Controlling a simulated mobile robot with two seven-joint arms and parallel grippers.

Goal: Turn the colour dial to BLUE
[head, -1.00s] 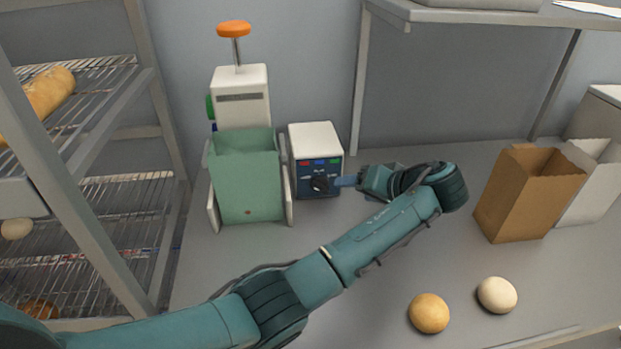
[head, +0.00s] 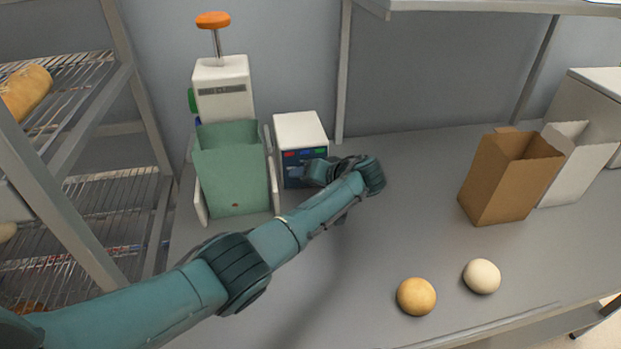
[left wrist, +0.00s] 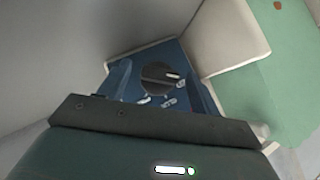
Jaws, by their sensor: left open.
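The colour dial (left wrist: 158,77) is a dark round knob on the blue front panel of a small white box (head: 299,130). In the wrist view it lies between the two blue fingers of my left gripper (left wrist: 161,82), which is open, one finger on each side. I cannot tell whether the fingers touch it. A light mark shows on the knob's face. In the head view my left gripper (head: 308,172) is at the panel and hides the dial. Small coloured marks (head: 304,154) show along the panel's top, red at the left. My right gripper is not in view.
A white machine (head: 222,92) with an orange-topped lever and a green bin (head: 232,175) stands left of the box. A wire rack (head: 90,210) is at far left. A brown bag (head: 495,185) and two round buns (head: 416,296) are at right. The counter's middle is clear.

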